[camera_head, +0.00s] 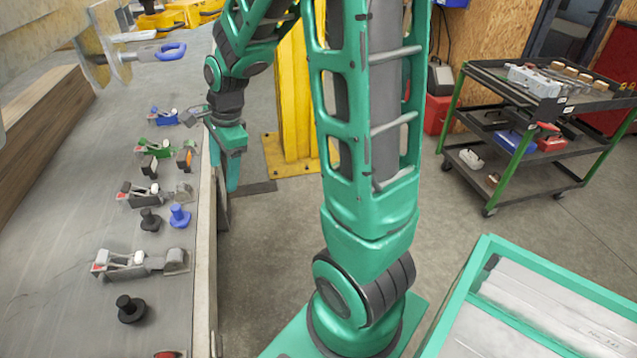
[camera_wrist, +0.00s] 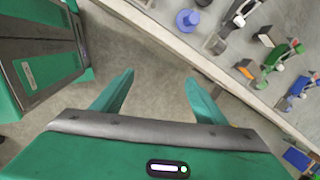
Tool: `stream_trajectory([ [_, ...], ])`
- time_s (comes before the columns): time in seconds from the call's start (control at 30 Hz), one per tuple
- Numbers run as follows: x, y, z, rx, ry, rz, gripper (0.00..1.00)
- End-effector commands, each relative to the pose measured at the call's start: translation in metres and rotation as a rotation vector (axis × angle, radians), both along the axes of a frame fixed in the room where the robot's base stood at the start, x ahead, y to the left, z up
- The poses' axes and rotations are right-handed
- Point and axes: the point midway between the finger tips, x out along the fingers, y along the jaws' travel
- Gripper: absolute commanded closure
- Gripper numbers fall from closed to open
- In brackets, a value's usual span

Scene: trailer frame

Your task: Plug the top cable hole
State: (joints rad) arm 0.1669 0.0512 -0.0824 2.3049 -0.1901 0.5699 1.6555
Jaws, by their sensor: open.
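My gripper (camera_wrist: 159,80) is open and empty, with its two green fingers apart over the bare floor in the wrist view. In the head view my gripper (camera_head: 231,178) hangs just right of the grey table's long edge, fingers down. No cable hole can be made out in either view. Small plug-like knobs stand on the table: a black one (camera_head: 131,309) near the front, another black one (camera_head: 150,220), and a blue one (camera_head: 179,216) beside it. The blue knob (camera_wrist: 187,19) also shows in the wrist view, beyond my fingers. I cannot tell whether these are the plugs.
The grey table (camera_head: 60,225) also carries several metal tools with coloured parts, including a green one (camera_head: 160,147) and a blue one (camera_head: 163,116). A yellow post (camera_head: 293,100) stands behind my arm. A tool cart (camera_head: 545,115) is at right. Floor between is clear.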

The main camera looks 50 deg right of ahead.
Motion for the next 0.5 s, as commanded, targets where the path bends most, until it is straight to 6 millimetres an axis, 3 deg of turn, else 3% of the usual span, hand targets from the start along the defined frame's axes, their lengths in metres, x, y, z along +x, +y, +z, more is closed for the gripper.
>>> stream_trajectory([
  [0.2,-0.081,-0.038,0.032,-0.151,0.04,0.369,0.34],
  [0.5,-0.198,-0.064,0.055,-0.232,0.116,0.879,0.34],
])
